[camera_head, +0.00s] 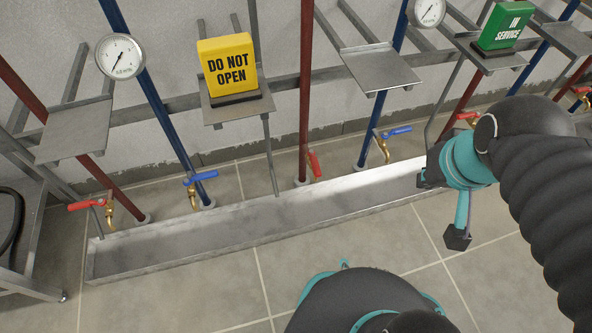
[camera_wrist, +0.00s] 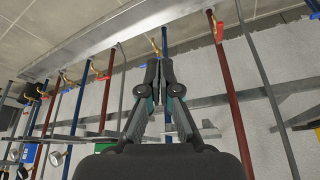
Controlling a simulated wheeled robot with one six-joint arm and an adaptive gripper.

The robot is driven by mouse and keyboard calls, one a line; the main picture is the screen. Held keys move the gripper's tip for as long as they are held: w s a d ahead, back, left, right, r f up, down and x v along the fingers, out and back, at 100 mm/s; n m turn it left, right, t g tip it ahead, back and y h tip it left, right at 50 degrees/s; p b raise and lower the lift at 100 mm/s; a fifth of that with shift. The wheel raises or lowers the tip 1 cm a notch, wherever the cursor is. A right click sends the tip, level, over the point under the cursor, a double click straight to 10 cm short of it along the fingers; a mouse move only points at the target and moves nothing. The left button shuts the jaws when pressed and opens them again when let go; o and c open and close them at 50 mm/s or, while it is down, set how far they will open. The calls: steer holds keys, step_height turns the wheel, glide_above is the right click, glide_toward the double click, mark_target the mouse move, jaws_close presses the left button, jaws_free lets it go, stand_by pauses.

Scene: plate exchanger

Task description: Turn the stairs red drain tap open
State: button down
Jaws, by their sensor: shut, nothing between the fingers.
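In the head view, several red-handled drain taps show along the wall: one at far left (camera_head: 88,204), one in the middle (camera_head: 314,164) and one at right (camera_head: 467,116). The middle handle points down along its pipe; the far left handle lies roughly level. I cannot tell which is the stairs tap. My gripper (camera_wrist: 159,70) is shut and empty in the wrist view, its fingertips apart from any tap handle. A red handle (camera_wrist: 218,32) shows to the right of the fingertips there, and another (camera_wrist: 102,77) to the left. My arm hides part of the right side in the head view.
A metal drain trough (camera_head: 250,222) runs along the floor. Blue-handled taps (camera_head: 200,177) stand between the red ones. A yellow DO NOT OPEN sign (camera_head: 229,65) and a green IN SERVICE sign (camera_head: 502,27) stand on shelves. A metal frame (camera_head: 27,240) is at far left.

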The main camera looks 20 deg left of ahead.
steer(key=s+a+f+n+g+y, duration=0.1)
steer(key=a+f+n+g, duration=0.1)
steer(key=a+f, duration=0.55)
steer(key=s+a+f+n+g, duration=0.15)
steer(key=a+f, duration=0.25)
steer(key=a, duration=0.7)
steer(key=a+f+n+g+y, duration=0.1)
steer(key=a+f+n+g, duration=0.15)
steer(key=a+f, duration=0.55)
steer(key=s+a+f+n+t, duration=0.1)
steer(key=s+a+f+t, duration=0.15)
steer(key=a+f, duration=0.8)
steer(key=n+t+h, duration=0.6)
steer(key=t+h, duration=0.2)
steer(key=t, duration=0.8)
glide_toward(314, 162)
steer(key=w+a+f, duration=0.1)
steer(key=w+a, duration=0.1)
steer(key=w, duration=0.1)
steer(key=shift+w+d+b, duration=0.25)
steer(key=shift+w+d, duration=0.25)
steer(key=shift+d, duration=0.35)
steer(key=shift+w+d+b, duration=0.2)
steer(key=shift+w+d, duration=0.3)
steer(key=shift+d, duration=0.3)
